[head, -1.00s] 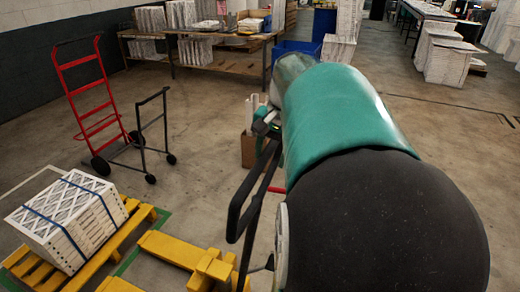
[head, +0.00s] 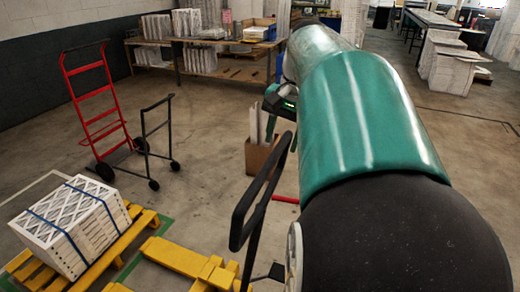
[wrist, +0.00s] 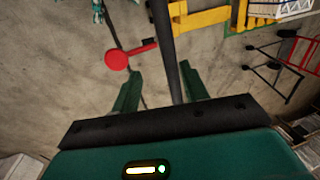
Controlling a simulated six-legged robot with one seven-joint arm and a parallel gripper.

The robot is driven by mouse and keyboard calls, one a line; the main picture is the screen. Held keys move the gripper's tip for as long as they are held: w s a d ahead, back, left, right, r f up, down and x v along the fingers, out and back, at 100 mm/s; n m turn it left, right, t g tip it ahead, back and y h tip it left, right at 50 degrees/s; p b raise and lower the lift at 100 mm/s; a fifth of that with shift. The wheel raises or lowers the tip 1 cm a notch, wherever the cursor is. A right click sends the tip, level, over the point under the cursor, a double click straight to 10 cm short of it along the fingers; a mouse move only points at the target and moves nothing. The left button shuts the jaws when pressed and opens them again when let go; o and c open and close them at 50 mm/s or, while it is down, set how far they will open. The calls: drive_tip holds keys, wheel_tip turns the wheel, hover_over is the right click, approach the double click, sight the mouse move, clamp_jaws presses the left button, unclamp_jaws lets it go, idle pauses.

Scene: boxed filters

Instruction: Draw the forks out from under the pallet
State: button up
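The yellow pallet (head: 140,228) stands at the left in the head view, carrying a strapped stack of white filters (head: 70,225). The pallet jack's yellow fork (head: 172,256) lies to its right, with floor and a green line showing between them. The lower fork is cut off by the frame edge. The jack's black handle (head: 240,205) rises beside my arm. My gripper (wrist: 162,88) is open. In the wrist view a dark bar of the handle (wrist: 168,50) runs between its two green fingers; I cannot tell whether they touch. The jack's yellow body (wrist: 200,18) shows above.
A red hand truck (head: 92,98) and a small black cart (head: 155,145) stand behind the pallet. A cardboard box (head: 258,158) stands beyond the handle. A red round-ended part (wrist: 117,60) shows in the wrist view. A workbench (head: 150,60) lines the back. Open floor lies between.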

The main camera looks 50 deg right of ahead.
wheel_tip(320, 180, up, 6)
drive_tip(key=s, duration=0.1)
drive_tip(key=shift+d, duration=0.2)
drive_tip(key=shift+a+r, duration=0.15)
drive_tip(key=shift+a, duration=0.05)
